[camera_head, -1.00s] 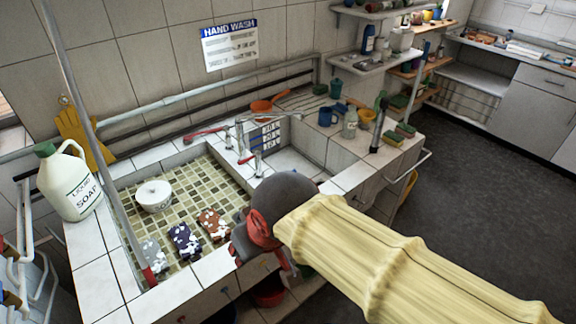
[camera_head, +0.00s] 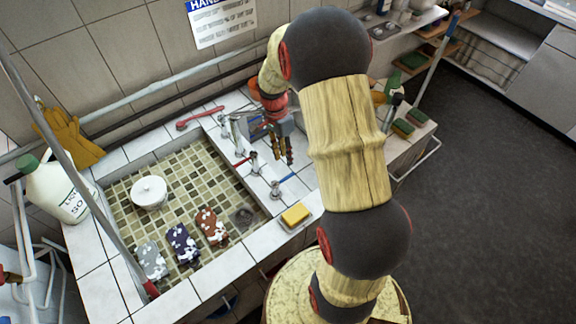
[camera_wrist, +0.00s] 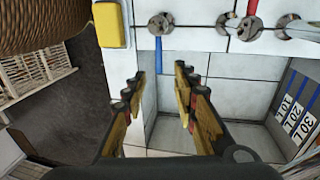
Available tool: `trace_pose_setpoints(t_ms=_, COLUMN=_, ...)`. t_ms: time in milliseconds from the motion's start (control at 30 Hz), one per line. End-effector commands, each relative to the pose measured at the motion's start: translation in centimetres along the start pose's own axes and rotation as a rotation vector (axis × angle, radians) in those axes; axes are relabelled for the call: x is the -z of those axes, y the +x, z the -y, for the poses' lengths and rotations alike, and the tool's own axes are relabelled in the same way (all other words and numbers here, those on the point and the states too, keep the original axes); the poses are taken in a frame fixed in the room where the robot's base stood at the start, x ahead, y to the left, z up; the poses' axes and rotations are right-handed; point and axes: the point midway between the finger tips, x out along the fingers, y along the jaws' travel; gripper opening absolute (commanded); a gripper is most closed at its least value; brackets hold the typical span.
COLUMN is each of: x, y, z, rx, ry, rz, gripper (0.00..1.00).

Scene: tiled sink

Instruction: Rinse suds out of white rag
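A white-grey rag with suds (camera_head: 150,262) lies leftmost of three sudsy rags on the tiled floor of the left sink basin (camera_head: 200,165). A purple rag (camera_head: 183,245) and a red-brown rag (camera_head: 212,228) lie beside it. My gripper (camera_head: 289,158) is near the taps, right of the basin and apart from the rags. In the wrist view my gripper (camera_wrist: 161,85) is open and empty. A blue tap handle (camera_wrist: 158,58) shows ahead between its fingers; contact cannot be told. A red tap handle (camera_wrist: 251,8) is further right.
A white lidded pot (camera_head: 149,192) stands in the basin. A yellow sponge (camera_head: 295,215) sits on the front ledge. A soap jug (camera_head: 62,190) and yellow gloves (camera_head: 68,135) are at the left. A slanted pole (camera_head: 75,170) crosses the left side. My arm hides part of the right counter.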

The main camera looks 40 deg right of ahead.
Motion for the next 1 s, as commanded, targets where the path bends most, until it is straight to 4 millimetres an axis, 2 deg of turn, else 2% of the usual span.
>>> trace_pose_setpoints(t_ms=167, x=0.4, y=1.6, z=0.0, rx=-0.013, ry=0.029, rz=0.005, gripper=0.29)
trace_pose_setpoints(t_ms=500, x=0.3, y=6.7, z=-0.1, rx=-0.012, ry=0.026, rz=0.005, gripper=0.29)
trace_pose_setpoints(t_ms=600, x=0.3, y=7.6, z=-0.1, rx=-0.012, ry=0.026, rz=0.005, gripper=0.29)
trace_pose_setpoints(t_ms=1000, x=0.3, y=8.3, z=0.0, rx=-0.009, ry=0.025, rz=0.004, gripper=0.29)
